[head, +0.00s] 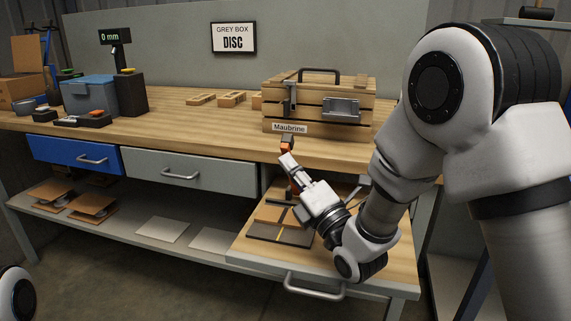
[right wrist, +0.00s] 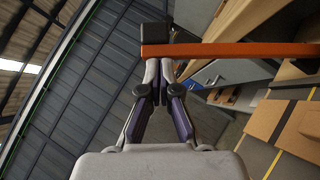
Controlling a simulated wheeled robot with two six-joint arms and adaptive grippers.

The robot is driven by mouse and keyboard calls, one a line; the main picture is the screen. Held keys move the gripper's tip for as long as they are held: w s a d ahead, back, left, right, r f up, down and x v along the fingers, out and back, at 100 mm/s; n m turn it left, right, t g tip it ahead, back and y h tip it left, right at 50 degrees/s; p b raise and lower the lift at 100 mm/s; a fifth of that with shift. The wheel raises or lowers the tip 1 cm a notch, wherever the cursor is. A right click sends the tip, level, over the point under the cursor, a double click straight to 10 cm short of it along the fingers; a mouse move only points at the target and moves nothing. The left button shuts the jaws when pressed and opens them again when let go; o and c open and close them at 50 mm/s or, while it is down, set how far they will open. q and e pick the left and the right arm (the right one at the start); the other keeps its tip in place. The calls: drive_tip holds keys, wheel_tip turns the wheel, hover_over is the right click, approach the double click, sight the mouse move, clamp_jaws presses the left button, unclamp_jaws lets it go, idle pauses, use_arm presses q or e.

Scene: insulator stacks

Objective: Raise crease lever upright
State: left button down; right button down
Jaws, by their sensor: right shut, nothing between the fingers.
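The crease lever is an orange bar with a black end. In the head view the lever (head: 287,146) stands roughly upright above the pull-out board (head: 400,285), its upper end in front of the bench edge. Its middle is hidden behind my right gripper (head: 287,161). In the right wrist view the lever (right wrist: 245,49) crosses just beyond the fingertips, its black end (right wrist: 155,34) at their upper left. My right gripper (right wrist: 161,65) is shut and empty, up against the lever or very near it; I cannot tell whether they touch. My left gripper is out of view.
Brown cardboard (head: 270,215) lies on the pull-out board over a dark plate with a yellow line. A wooden crate (head: 350,130) labelled Maubrine stands on the bench above. Blue (head: 60,153) and grey (head: 222,176) drawers are shut. Cardboard pieces lie on the lower shelf.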

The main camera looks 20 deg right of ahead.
drive_tip(key=shift+s, duration=0.1)
drive_tip(key=shift+r, duration=0.1)
drive_tip(key=w+d+r+m+g+h+p, duration=0.3)
drive_tip(key=w+p, duration=0.7)
drive_tip(key=p, duration=0.7)
drive_tip(key=shift+w+d+r+m+g, duration=0.25)
drive_tip(key=shift+d+r+m+g, duration=1.2)
drive_tip(key=shift+d+m, duration=0.85)
drive_tip(key=shift+r, duration=0.15)
